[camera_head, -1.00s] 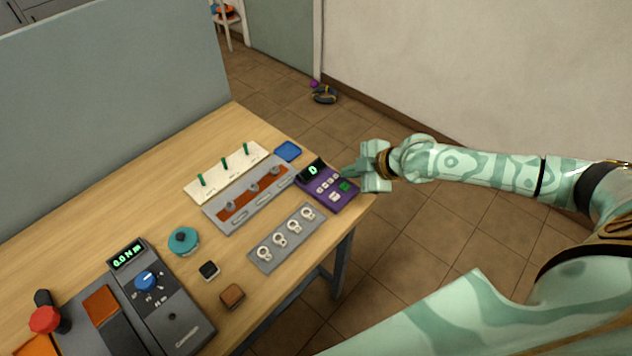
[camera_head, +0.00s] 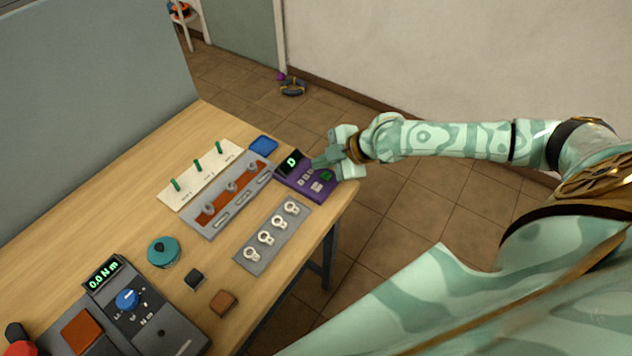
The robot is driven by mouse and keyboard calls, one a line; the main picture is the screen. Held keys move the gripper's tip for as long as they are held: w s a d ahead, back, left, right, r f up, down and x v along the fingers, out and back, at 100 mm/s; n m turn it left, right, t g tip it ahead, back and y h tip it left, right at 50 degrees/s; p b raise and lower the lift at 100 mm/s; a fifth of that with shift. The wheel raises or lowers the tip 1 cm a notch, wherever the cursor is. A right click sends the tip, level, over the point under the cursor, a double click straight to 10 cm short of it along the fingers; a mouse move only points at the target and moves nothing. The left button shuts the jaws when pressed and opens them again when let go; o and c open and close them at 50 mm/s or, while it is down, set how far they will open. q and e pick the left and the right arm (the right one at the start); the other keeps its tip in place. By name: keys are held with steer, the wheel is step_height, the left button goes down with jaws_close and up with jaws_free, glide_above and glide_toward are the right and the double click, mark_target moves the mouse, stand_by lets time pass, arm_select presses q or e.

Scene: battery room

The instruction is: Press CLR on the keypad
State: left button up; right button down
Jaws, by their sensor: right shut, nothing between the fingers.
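The purple keypad (camera_head: 318,193) lies at the table's far right corner. Its small display shows a green character like "D". It has pale keys and one green key (camera_head: 327,175); the key labels are too small to read. My right gripper (camera_head: 318,163) is shut and empty. Its fingertips are over the keypad's upper part, beside the display, and hide some keys. I cannot tell whether they touch it. My left gripper is not in view.
Left of the keypad are a blue pad (camera_head: 263,146), a white board with green pegs (camera_head: 198,176) and a grey rack (camera_head: 215,224). A plate with white rings (camera_head: 272,237) lies in front. A torque tester (camera_head: 150,318) stands nearer. A grey partition (camera_head: 90,110) borders the table.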

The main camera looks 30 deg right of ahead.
steer(key=b, duration=0.3)
glide_above(321, 187)
step_height(321, 187, down, 4)
steer(key=shift+f, duration=0.25)
steer(key=shift+f+b, duration=0.35)
steer(key=shift+f, duration=0.3)
stand_by(1.0)
steer(key=shift+f, duration=0.4)
steer(key=shift+f, duration=0.45)
stand_by(0.5)
steer(key=shift+r, duration=0.15)
steer(key=shift+r+p, duration=0.55)
steer(key=shift+r, duration=0.2)
